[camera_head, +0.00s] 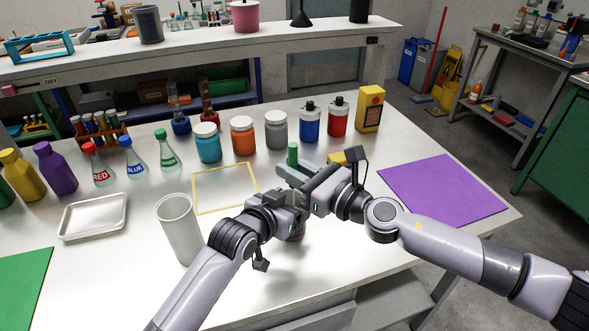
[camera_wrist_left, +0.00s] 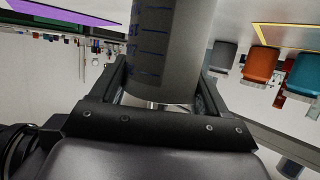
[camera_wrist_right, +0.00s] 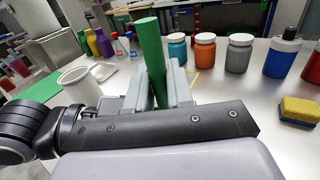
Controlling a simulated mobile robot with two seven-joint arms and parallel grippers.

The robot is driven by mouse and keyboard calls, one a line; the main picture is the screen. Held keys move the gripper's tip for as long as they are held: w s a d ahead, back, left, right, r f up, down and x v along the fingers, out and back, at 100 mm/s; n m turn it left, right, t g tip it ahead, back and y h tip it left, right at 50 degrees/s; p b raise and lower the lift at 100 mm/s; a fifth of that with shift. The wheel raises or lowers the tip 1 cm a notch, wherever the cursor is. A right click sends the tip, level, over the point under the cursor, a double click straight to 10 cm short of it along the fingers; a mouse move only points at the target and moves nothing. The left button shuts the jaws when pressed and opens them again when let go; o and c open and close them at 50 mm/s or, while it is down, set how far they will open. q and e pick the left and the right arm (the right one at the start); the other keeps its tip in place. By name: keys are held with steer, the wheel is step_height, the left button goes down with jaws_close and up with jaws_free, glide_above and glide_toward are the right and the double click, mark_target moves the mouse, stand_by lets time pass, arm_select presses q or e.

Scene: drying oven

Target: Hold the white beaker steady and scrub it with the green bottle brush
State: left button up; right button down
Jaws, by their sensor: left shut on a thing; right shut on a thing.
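The beaker (camera_wrist_left: 165,50) looks grey in shade, with blue marks on its wall. In the left wrist view it stands between the fingers of my left gripper (camera_wrist_left: 160,95), which is shut on it. In the head view the grippers and arms cover the beaker, and my left gripper (camera_head: 291,218) is low, just under the right one. My right gripper (camera_head: 295,176) is shut on the green brush handle (camera_head: 293,153). The handle also shows upright between the fingers in the right wrist view (camera_wrist_right: 151,52). The brush's lower end is hidden, so I cannot tell how deep it sits.
A pale empty-looking cup (camera_head: 178,228) stands left of my left arm. A white tray (camera_head: 93,216), a yellow frame (camera_head: 225,188), several jars (camera_head: 243,137) and a purple mat (camera_head: 440,190) surround the work spot. A yellow sponge (camera_wrist_right: 298,110) lies close to my right gripper.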

steer(key=shift+s+d, duration=0.1)
steer(key=shift+d, duration=0.1)
stand_by(0.9)
steer(key=shift+a, duration=0.15)
steer(key=shift+w+a, duration=0.25)
steer(key=shift+a, duration=0.1)
steer(key=shift+r, duration=6.1)
